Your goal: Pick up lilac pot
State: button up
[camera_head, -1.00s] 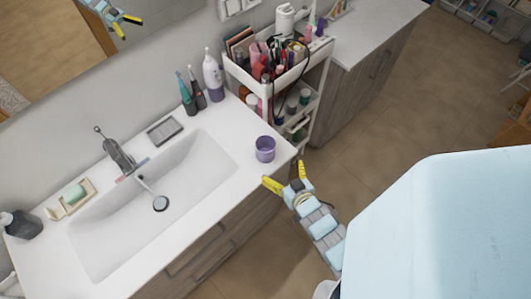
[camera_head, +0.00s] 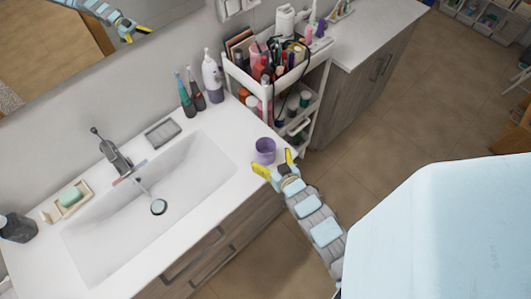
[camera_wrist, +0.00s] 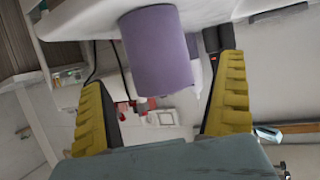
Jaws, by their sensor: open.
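The lilac pot (camera_head: 265,149) stands upright on the white counter near its right front corner. In the wrist view the lilac pot (camera_wrist: 158,50) shows large, ahead of my gripper and between the lines of its two fingers. My gripper (camera_head: 275,168) is at the counter's edge, just in front of the pot. In the wrist view the open fingers (camera_wrist: 165,95) lie to either side of the pot's near end. I cannot tell whether either finger touches the pot.
The white sink basin (camera_head: 150,195) lies left of the pot. Electric toothbrushes (camera_head: 190,92) and a pump bottle (camera_head: 213,78) stand at the back of the counter. A crowded cosmetics cart (camera_head: 285,80) stands close behind the pot. The counter around the pot is clear.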

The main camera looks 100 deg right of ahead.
aim_at(262, 145)
jog(key=shift+x, duration=2.65)
jog(key=shift+s, duration=0.1)
jog(key=shift+c, duration=0.3)
jog(key=c, duration=1.2)
